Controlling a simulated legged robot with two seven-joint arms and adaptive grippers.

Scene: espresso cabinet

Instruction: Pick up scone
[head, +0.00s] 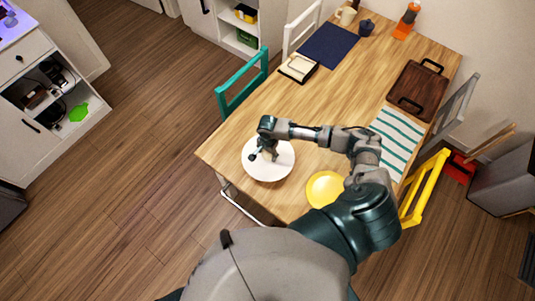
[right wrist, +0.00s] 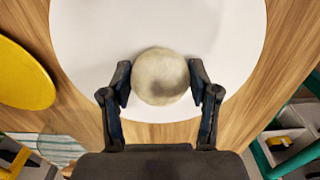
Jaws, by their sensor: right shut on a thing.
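The scone (right wrist: 160,76) is a round, pale beige lump in the middle of the right wrist view. It is over the white plate (right wrist: 85,60), which lies on the wooden table; the plate also shows in the head view (head: 284,172). My right gripper (right wrist: 162,88) points down over the plate, with one finger on each side of the scone, shut on it. In the head view my right gripper (head: 264,155) covers most of the scone. I cannot tell whether the scone touches the plate. My left gripper is not in view.
A yellow plate (head: 322,189) lies beside the white plate. A striped placemat (head: 397,140), a dark wooden tray (head: 418,88), a small black-edged tray (head: 298,68) and a dark blue mat (head: 330,46) lie farther along the table. Teal (head: 240,85) and yellow (head: 424,190) chairs stand at its sides.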

